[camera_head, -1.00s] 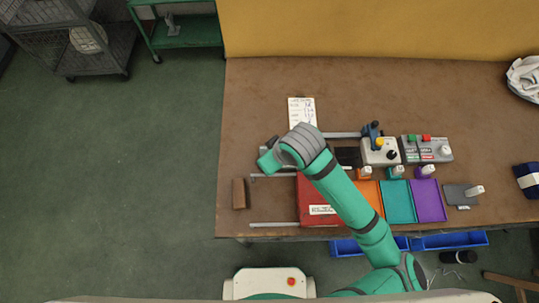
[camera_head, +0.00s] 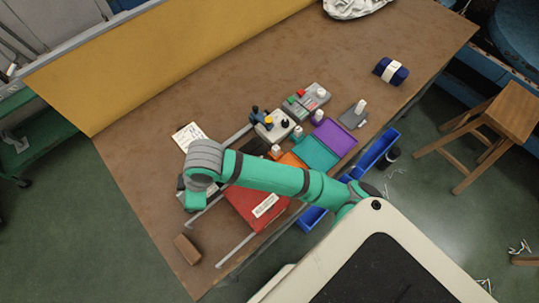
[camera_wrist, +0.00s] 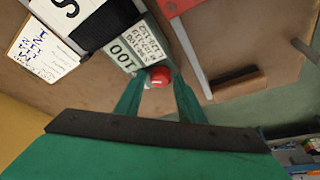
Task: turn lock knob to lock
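A red round knob (camera_wrist: 160,76) sits at the end of a pale scale plate (camera_wrist: 138,48) marked "100" in the wrist view. My gripper (camera_wrist: 160,84) reaches toward it, with one green finger on each side of the knob. In the head view my gripper (camera_head: 194,202) is low over the left part of the table, left of a red board (camera_head: 245,208). My wrist hides the knob there.
The brown table (camera_head: 140,175) carries a paper sheet (camera_head: 188,136), metal rails (camera_head: 235,250) and a brown block (camera_head: 187,249). Orange, teal (camera_head: 317,151) and purple (camera_head: 335,138) trays lie to the right. A grey button box (camera_head: 306,99) and a knobbed unit (camera_head: 275,126) stand behind.

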